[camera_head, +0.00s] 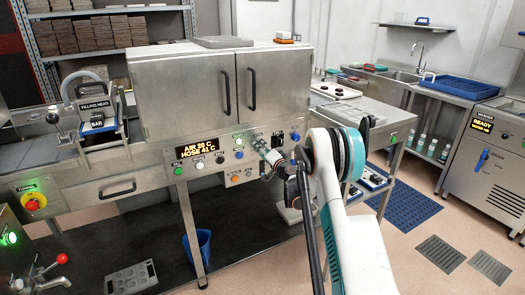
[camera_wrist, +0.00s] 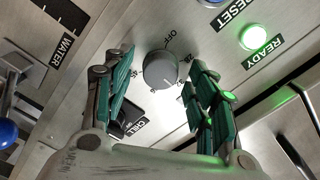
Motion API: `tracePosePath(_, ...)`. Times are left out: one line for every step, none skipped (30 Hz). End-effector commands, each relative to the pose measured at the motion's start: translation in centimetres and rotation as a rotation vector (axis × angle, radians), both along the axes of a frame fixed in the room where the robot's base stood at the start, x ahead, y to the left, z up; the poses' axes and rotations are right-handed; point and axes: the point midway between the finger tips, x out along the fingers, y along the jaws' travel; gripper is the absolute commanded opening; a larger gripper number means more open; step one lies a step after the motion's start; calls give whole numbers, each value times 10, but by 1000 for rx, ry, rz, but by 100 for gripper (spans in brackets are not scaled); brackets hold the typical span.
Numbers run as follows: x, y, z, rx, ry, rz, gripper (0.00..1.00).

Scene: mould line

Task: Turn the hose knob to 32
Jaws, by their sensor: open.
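A round grey knob (camera_wrist: 160,70) with a printed scale and the word OFF beside it sits on a steel panel in the wrist view. Its own name label is not visible. My gripper (camera_wrist: 163,90) is open, with one green-padded finger on each side of the knob. I see gaps between the fingers and the knob, and cannot tell how deep the tips reach. In the head view my gripper (camera_head: 264,150) is at the panel and hides the knob. The display (camera_head: 196,149) reads AIR 20 C and HOSE 41 C.
Near the knob are a lit green READY button (camera_wrist: 254,37), a blue RESET button (camera_wrist: 212,2) and a CHILL control (camera_wrist: 128,128), partly behind a finger. A WATER label (camera_wrist: 67,47) is at the left. Steel cabinet doors (camera_head: 220,85) stand above the panel.

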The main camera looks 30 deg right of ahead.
Motion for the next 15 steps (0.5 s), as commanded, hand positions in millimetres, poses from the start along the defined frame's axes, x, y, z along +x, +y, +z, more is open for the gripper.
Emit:
tracePosePath(0, 0, 0, 0, 0, 0, 52)
tracePosePath(0, 0, 0, 0, 0, 0, 52)
tracePosePath(0, 0, 0, 0, 0, 0, 52)
tracePosePath(-1, 0, 0, 0, -1, -1, 52)
tracePosePath(-2, -1, 0, 0, -1, -1, 52)
tracePosePath(-4, -1, 0, 0, -1, -1, 52)
tracePosePath(-7, -1, 0, 0, 0, -1, 52)
tracePosePath(-10, -1, 0, 0, 0, -1, 52)
tracePosePath(-16, -2, 0, 0, 0, -1, 52)
tracePosePath(-21, -2, 0, 1, 0, -2, 52)
tracePosePath(-26, -2, 0, 0, 0, -1, 52)
tracePosePath(-34, -2, 1, 0, 0, -1, 52)
tracePosePath(-40, -3, 0, 0, 0, -2, 52)
tracePosePath(-47, -3, 0, 0, 0, -2, 52)
tracePosePath(-55, -3, 0, 0, 0, -2, 52)
